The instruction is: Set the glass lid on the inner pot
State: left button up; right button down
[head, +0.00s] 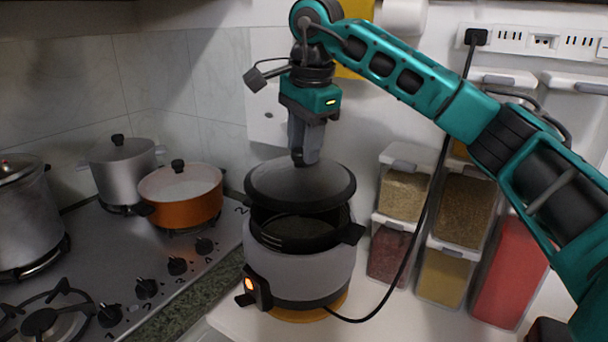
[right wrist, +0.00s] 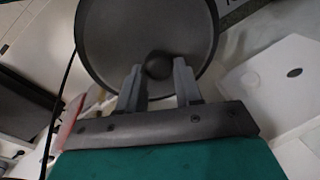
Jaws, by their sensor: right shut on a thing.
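The glass lid (head: 300,186) is dark and round with a dark rim, and hangs slightly tilted just above the cooker. My right gripper (head: 304,158) is shut on its knob. In the right wrist view the lid (right wrist: 145,30) lies beyond the fingers, with the round knob (right wrist: 158,65) between the fingertips (right wrist: 159,75). The inner pot (head: 300,229) is black and sits in the grey cooker (head: 300,275), its opening partly hidden by the lid. A gap shows between lid and pot at the front; contact at the back cannot be told. My left gripper is not in view.
A stove (head: 160,265) at left holds an orange pan (head: 182,204), a grey pot (head: 122,172) and a large pot (head: 25,220). Spice containers (head: 440,275) stand close right of the cooker. A black cord (head: 425,215) runs from the wall socket to the cooker.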

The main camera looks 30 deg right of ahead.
aim_at(304, 166)
jog(key=shift+f, duration=2.75)
jog(key=c, duration=0.8)
grip_release()
jog(key=shift+o, duration=0.2)
notch_tip(304, 166, up, 12)
jog(key=s, duration=0.2)
jog(key=shift+s, duration=0.15)
jog(key=shift+f, duration=0.1)
jog(key=shift+s+a, duration=0.1)
